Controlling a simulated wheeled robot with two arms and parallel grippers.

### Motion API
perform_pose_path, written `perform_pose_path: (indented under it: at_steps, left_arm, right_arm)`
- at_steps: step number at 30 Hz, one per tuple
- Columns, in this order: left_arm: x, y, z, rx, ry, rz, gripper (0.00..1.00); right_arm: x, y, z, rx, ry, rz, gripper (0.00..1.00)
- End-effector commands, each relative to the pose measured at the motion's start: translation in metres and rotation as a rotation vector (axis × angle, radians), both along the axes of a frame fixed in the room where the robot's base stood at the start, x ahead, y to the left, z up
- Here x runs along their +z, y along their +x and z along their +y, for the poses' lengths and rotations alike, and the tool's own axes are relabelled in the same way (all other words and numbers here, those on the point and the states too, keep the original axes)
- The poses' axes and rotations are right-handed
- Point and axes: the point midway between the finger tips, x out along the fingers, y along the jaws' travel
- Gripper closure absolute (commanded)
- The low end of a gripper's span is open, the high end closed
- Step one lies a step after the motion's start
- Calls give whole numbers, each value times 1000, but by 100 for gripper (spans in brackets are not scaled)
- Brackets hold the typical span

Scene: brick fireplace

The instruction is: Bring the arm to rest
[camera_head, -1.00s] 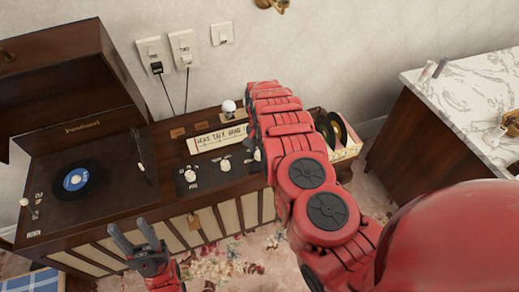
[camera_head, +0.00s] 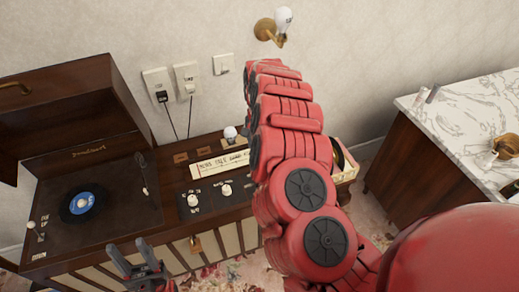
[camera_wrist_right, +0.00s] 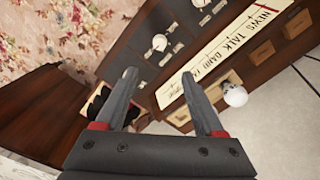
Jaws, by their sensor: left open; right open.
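My right arm (camera_head: 295,170) is red and jointed. It rises from the lower right across the middle of the head view, and its gripper is hidden there behind the arm. In the right wrist view my right gripper (camera_wrist_right: 160,82) is open and empty, with its fingers apart over the console. My left gripper (camera_head: 133,258) is at the bottom left of the head view, open and empty, in front of the console's slatted front. The wooden record console (camera_head: 100,238) has a blue-labelled record (camera_head: 79,204) on its turntable.
A white knob-like ball (camera_head: 230,132) stands by the label strip (camera_head: 222,163); it also shows in the right wrist view (camera_wrist_right: 235,96). A box of records (camera_head: 345,162) is partly hidden behind my right arm. A marble-topped cabinet (camera_head: 465,115) stands at right. Wall switches and a lamp (camera_head: 282,22) are behind.

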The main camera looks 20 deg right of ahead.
Motion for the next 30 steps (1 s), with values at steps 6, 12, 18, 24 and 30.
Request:
perform_pose_path:
  at_steps: [6,12,18,24,30]
  left_arm:
    - [5,0,0,0,0,0,50]
    - [4,0,0,0,0,0,50]
    - [4,0,0,0,0,0,50]
    - [4,0,0,0,0,0,50]
    - [4,0,0,0,0,0,50]
  right_arm:
    - [8,0,-1,0,-1,0,30]
    - [7,0,-1,0,-1,1,30]
    - [7,0,-1,0,-1,1,30]
    - [-6,29,-28,15,-75,-101,30]
    - [-21,129,-100,153,-338,-481,30]
